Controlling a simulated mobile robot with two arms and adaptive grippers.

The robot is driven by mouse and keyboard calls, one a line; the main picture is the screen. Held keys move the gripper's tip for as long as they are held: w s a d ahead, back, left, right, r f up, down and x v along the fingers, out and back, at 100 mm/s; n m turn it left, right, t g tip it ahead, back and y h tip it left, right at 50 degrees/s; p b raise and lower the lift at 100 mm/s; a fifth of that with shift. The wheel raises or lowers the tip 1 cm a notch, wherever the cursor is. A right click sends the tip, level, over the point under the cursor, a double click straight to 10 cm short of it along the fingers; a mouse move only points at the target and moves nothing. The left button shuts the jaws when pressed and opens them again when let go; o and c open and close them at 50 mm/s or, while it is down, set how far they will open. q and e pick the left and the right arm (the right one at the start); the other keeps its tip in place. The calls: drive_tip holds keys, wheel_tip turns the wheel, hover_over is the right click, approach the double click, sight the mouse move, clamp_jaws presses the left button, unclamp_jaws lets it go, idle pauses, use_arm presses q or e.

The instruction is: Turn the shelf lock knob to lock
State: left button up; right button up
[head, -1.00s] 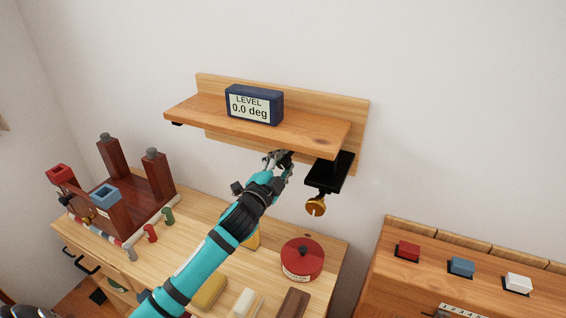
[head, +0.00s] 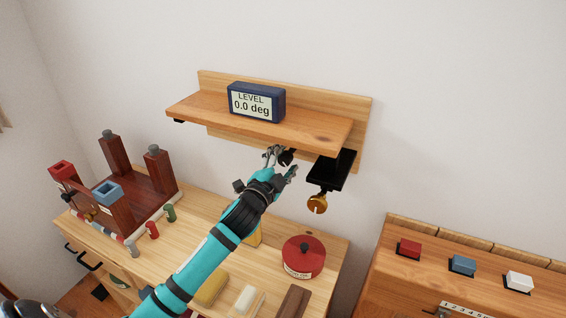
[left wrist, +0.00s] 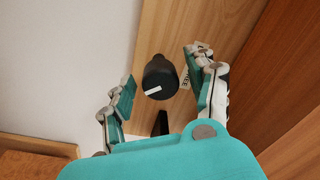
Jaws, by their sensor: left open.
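The shelf lock knob (left wrist: 160,78) is black with a white index line, on the shelf's wooden backing in the left wrist view. The line tilts slightly, its right end higher. In the head view the dark knob (head: 286,157) shows under the wooden shelf (head: 225,122), partly hidden by my gripper. My left gripper (head: 281,163) is open just below the shelf. In the left wrist view its fingers (left wrist: 161,70) stand on either side of the knob, with gaps on both sides. A label beside the right finger is partly covered. My right gripper is not in view.
A level display (head: 256,103) on the shelf reads 0.0 deg. A black bracket (head: 332,170) with a brass knob (head: 317,204) hangs at the shelf's right end. A red pot (head: 303,258) stands on the bench below; a dark red stand (head: 132,196) is left.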

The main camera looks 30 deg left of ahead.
use_arm(q)
drive_tip(key=s, duration=1.2)
drive_tip(key=shift+d+f, duration=0.25)
drive_tip(key=shift+d, duration=0.05)
drive_tip(key=shift+f, duration=0.1)
